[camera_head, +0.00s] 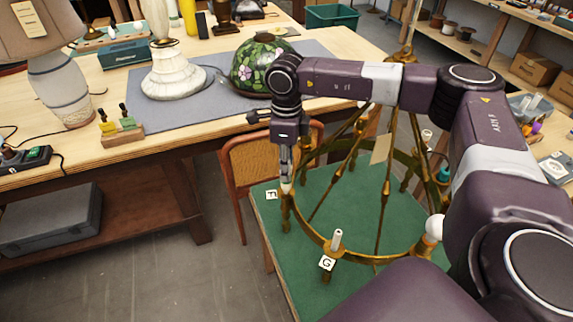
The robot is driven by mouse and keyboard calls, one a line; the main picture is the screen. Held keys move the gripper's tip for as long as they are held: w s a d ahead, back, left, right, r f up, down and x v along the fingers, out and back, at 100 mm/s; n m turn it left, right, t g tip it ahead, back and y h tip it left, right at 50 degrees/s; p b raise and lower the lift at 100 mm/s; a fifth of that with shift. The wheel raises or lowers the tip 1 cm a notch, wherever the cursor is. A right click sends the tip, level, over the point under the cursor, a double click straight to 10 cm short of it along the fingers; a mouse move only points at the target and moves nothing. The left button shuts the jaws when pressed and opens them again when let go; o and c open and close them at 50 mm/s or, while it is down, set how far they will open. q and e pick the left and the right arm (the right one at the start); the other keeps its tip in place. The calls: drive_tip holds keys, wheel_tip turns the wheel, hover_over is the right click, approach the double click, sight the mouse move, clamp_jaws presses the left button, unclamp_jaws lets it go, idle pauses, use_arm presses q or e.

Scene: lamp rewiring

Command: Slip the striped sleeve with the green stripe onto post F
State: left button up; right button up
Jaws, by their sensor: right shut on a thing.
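My right gripper (287,172) points straight down over the left side of a brass ring frame (314,236), next to the white label F (271,194). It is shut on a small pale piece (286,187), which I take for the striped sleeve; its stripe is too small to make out. The piece is right above or at post F (285,203); I cannot tell whether it is around the post. Most of the piece is hidden by the fingers. My left gripper is not in view.
A post with a pale sleeve (337,240) stands by the label G (327,262). A white ball (434,228) sits at the ring's right. Slanting brass rods rise inside the ring. The green tabletop (290,270) is clear at front left. A wooden chair (250,165) stands behind.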

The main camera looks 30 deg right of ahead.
drive_tip(key=shift+f+b, duration=0.5)
drive_tip(key=shift+f, duration=0.45)
drive_tip(key=shift+f, duration=0.1)
idle(0.4)
drive_tip(key=o, duration=0.9)
drive_tip(key=shift+c, duration=0.2)
wheel_tip(320, 180, up, 12)
